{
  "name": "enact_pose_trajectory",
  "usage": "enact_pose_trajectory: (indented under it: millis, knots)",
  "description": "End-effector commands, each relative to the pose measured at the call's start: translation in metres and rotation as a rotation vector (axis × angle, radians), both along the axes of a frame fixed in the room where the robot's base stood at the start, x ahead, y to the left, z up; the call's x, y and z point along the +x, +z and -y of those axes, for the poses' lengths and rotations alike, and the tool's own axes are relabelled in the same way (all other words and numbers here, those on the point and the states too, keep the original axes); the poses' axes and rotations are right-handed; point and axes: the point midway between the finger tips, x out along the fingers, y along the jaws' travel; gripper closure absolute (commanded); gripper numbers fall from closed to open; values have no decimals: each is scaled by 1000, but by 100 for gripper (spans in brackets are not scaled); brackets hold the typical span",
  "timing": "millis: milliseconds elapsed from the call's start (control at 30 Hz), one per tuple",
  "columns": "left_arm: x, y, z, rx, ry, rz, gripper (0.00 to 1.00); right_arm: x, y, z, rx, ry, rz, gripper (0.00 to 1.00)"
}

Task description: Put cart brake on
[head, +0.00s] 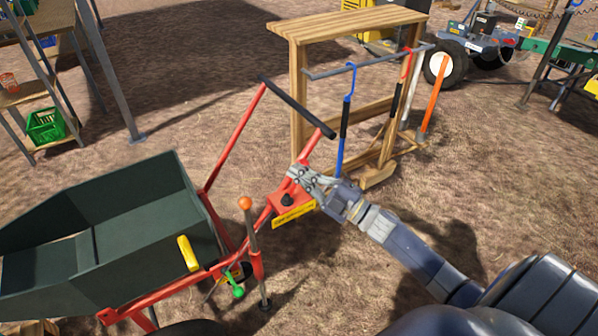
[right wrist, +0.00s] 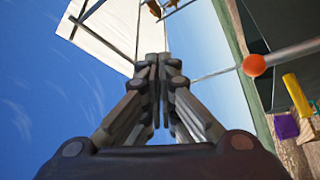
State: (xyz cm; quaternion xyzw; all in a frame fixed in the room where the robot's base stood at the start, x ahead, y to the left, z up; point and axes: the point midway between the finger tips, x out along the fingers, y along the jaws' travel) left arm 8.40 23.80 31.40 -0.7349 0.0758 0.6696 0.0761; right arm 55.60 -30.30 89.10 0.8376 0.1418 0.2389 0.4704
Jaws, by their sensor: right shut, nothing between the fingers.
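The cart has a dark green tub (head: 150,215) and a red frame (head: 232,140) with a black handlebar (head: 296,105). A lever with an orange ball (head: 246,203) stands upright beside the frame; its ball also shows in the right wrist view (right wrist: 254,65). A green knob (head: 238,292) sits low near it. A red box with a yellow label (head: 294,216) is on the frame. My right gripper (head: 296,180) is shut and empty, just above or in front of this box; contact cannot be told. Its closed fingers fill the middle of the right wrist view (right wrist: 157,75). My left gripper is out of view.
A yellow handle (head: 188,254) is at the tub's edge. A wooden rack (head: 345,22) with hanging tools stands behind the cart. A shelf with a green basket (head: 46,126) is at the far left. A wheeled vehicle (head: 480,40) is at the back right.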

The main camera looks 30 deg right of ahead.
Motion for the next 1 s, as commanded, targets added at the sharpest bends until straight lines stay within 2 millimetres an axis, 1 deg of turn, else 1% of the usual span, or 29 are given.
enact_pose_trajectory:
  millis: [33,133,200,267,400,533,1000]
  knots:
    - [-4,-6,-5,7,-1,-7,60,-11,-10,5,-2,0,-6,100]
    - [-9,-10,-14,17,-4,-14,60,-28,-16,14,-3,0,-5,100]
    - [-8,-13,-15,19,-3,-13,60,-39,-20,20,-3,-1,-6,100]
    - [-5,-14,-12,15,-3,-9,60,-48,-22,24,-1,-1,-5,100]
    - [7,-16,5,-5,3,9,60,-63,-26,32,0,1,-2,100]
    - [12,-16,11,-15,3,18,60,-69,-28,35,0,1,-2,100]
    - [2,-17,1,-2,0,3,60,-71,-27,36,-1,1,0,100]
